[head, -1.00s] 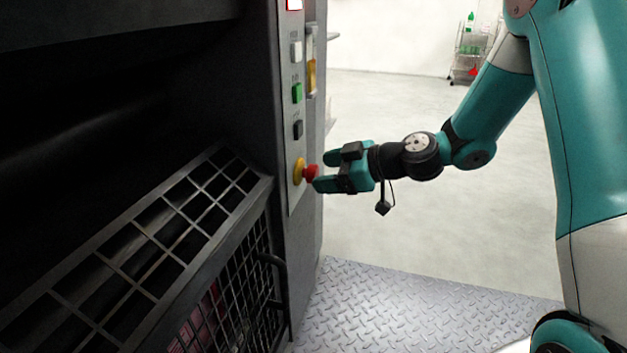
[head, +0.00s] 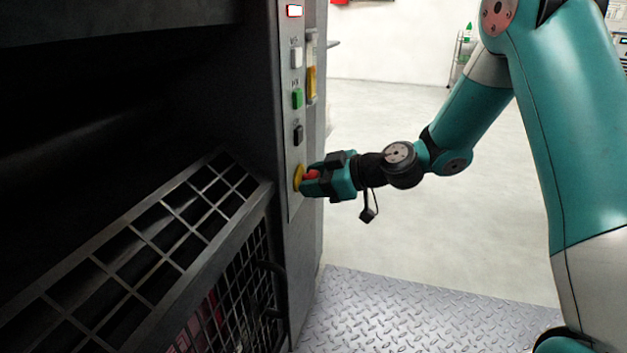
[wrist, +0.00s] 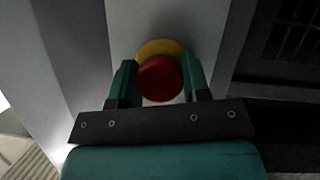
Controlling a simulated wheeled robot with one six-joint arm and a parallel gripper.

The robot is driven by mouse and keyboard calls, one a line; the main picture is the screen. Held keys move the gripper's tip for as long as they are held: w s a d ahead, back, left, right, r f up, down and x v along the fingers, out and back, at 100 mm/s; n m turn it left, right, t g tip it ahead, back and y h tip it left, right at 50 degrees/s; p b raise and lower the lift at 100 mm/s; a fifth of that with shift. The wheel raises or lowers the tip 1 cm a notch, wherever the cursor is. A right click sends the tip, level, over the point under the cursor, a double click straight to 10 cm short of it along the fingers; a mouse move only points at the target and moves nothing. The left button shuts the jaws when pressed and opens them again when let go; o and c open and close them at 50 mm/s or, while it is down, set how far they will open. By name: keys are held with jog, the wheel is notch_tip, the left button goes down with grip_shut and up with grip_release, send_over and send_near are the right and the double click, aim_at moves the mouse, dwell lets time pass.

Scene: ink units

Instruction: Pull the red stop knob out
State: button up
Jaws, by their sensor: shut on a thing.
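The red stop knob (head: 311,175) sits in front of its round yellow base (head: 298,178), low on the light control strip of the dark machine. My gripper (head: 312,181) is at the knob, with a finger on each side, shut on it. In the wrist view the red knob (wrist: 160,78) lies between the two teal fingers, with the yellow base (wrist: 158,47) behind it. Part of the knob is hidden by the fingers in the head view. How far the knob stands out from its base is hard to tell.
The floor to the right is open.

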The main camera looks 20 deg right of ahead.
jog(key=shift+s+d+f+b, duration=0.15)
jog(key=shift+s+d+b, duration=0.3)
jog(key=shift+d+b, duration=0.2)
grip_shut()
grip_release()
jog(key=o, duration=1.3)
jog(key=shift+d, duration=0.1)
jog(key=shift+s+r, duration=0.1)
jog(key=shift+r, duration=0.1)
jog(key=p+v, duration=0.5)
jog(key=v, duration=1.2)
jog(key=shift+s+d, duration=0.1)
jog(key=shift+d, duration=0.05)
